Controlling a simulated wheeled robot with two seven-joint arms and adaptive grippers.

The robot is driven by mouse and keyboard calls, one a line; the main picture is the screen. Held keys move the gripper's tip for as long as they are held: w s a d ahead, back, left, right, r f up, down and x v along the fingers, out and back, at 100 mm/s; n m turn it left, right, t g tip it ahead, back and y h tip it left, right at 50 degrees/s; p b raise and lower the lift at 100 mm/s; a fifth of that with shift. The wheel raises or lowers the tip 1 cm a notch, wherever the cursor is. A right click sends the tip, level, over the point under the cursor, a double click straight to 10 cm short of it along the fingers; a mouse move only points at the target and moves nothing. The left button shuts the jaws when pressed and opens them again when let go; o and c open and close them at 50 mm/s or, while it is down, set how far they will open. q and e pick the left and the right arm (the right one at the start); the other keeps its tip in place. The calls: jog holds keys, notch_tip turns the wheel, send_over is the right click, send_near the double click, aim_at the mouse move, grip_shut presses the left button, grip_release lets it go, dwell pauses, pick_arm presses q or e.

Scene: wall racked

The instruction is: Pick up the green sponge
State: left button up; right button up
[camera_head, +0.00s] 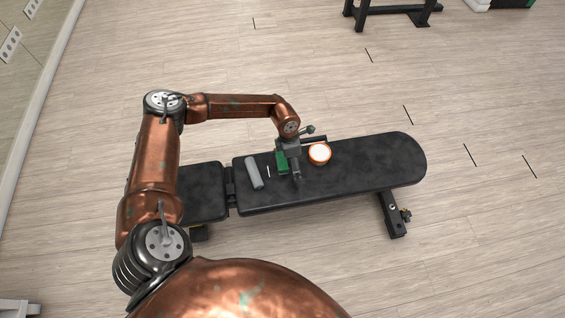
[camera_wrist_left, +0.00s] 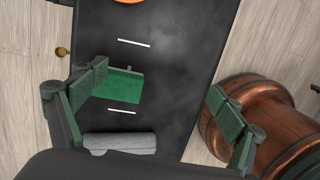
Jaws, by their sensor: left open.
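The green sponge (camera_head: 282,162) lies on the black padded bench (camera_head: 375,160), partly hidden by my left gripper (camera_head: 293,163) in the head view. In the left wrist view the sponge (camera_wrist_left: 125,86) is a green block close beside the left-hand finger, which covers part of its edge. My left gripper (camera_wrist_left: 158,84) is open, its green-padded fingers wide apart, with the sponge toward one side of the gap. I cannot tell whether the finger touches it. My right gripper is not in view.
A grey roll (camera_head: 254,173) lies left of the sponge; it also shows in the left wrist view (camera_wrist_left: 120,142). An orange-rimmed white bowl (camera_head: 320,153) stands close to the right. Short white lines mark the bench. Its right end is clear.

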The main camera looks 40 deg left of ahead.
pick_arm(q)
jog(key=r+y, duration=0.1)
jog(key=y, duration=0.1)
send_over(282, 160)
jog(key=shift+s+d+r, duration=0.1)
jog(key=shift+d, duration=0.35)
jog(key=shift+a+f+b, duration=0.35)
jog(key=shift+f+b, duration=0.1)
jog(key=shift+f, duration=0.85)
notch_tip(282, 160, down, 5)
jog(key=b, duration=0.3)
jog(key=shift+a+r, duration=0.15)
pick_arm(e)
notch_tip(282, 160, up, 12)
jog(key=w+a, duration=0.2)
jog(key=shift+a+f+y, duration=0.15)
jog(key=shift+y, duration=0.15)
pick_arm(q)
jog(key=c, duration=1.3)
jog(key=shift+r, duration=0.1)
jog(key=shift+c, duration=0.3)
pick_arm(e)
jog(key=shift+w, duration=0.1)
